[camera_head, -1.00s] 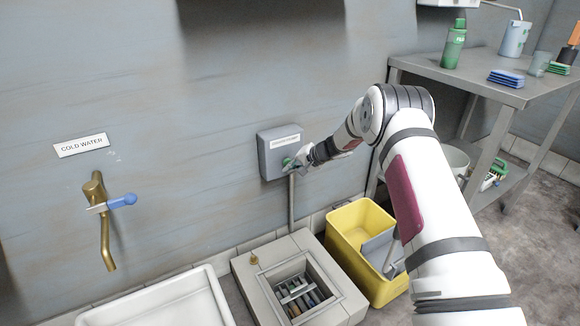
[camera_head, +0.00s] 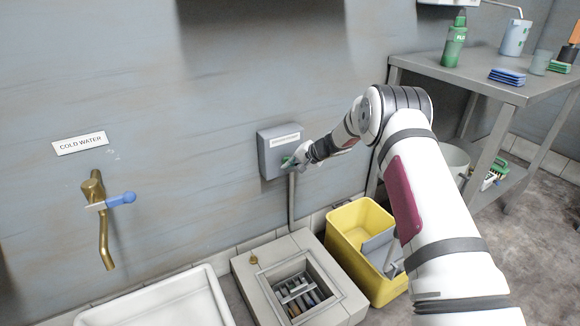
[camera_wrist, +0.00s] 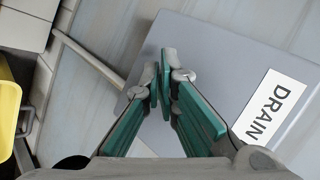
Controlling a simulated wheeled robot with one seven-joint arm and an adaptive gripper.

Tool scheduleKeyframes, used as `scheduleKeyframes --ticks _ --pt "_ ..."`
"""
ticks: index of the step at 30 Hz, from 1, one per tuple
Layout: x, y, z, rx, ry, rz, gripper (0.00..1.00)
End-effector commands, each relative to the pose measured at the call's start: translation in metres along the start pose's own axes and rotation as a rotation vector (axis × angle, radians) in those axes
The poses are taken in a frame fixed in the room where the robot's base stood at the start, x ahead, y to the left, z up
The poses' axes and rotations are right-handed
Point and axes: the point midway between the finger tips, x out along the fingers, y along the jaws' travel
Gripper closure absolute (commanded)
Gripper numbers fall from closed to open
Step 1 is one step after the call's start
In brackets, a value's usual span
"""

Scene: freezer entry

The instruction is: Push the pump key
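A grey wall box (camera_head: 268,155) with a white label is mounted on the wall, left of my gripper. In the wrist view the box (camera_wrist: 225,62) fills the middle and right, and its label reads "DRAIN", cut off by the frame edge. My gripper (camera_head: 289,162) is at the lower right of the box's front. In the wrist view my gripper (camera_wrist: 162,84) has its green-padded fingers brought together at the tips, with nothing seen between them. I cannot make out the pump key; the fingers cover that part of the box. Whether the tips touch the box is unclear.
A pipe (camera_head: 291,205) runs down from the box to a floor drain unit (camera_head: 244,282). A yellow bucket (camera_head: 345,262) stands beside it, below my arm. A brass tap (camera_head: 104,238) with a blue handle and a white basin (camera_head: 215,290) are left. A metal table (camera_head: 440,72) stands right.

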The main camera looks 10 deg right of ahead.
Motion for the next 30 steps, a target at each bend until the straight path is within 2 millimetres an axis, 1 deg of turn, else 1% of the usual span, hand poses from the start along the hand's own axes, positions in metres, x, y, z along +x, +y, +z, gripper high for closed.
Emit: scheduleKeyframes --ticks 1,9,26,30 --pt "0.002 -0.008 -0.002 -0.004 0.007 -0.010 1.00" --pt "0.001 -0.009 -0.002 -0.003 0.008 -0.010 1.00" --pt "-0.005 -0.005 0.001 -0.005 0.008 -0.010 1.00" --pt "-0.010 0.000 0.004 -0.001 0.008 -0.010 1.00"
